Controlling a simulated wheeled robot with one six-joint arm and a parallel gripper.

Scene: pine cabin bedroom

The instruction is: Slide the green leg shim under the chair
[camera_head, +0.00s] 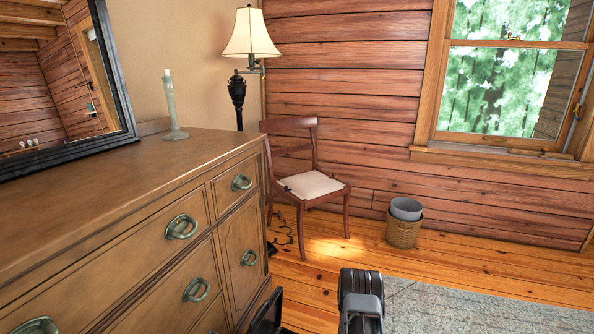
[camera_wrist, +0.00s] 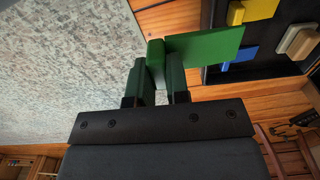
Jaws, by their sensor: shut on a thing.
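The green leg shim (camera_wrist: 205,46) is a flat green piece with a thicker upright end, seen in the wrist view. My gripper (camera_wrist: 156,75) is shut on that thicker end, and the flat part sticks out to the right. The chair (camera_head: 310,187) stands against the log wall in the head view, dark red wood with a pale seat. Part of it seems to show at the lower right of the wrist view (camera_wrist: 290,155). The shim and my gripper do not show in the head view.
A dark tray (camera_wrist: 215,76) holds yellow, blue and pale pieces beside the shim. The wooden dresser (camera_head: 150,200) fills the left of the head view. A wicker basket (camera_head: 403,233) stands right of the chair. A grey rug (camera_head: 470,310) lies on the floor, with bare boards before the chair.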

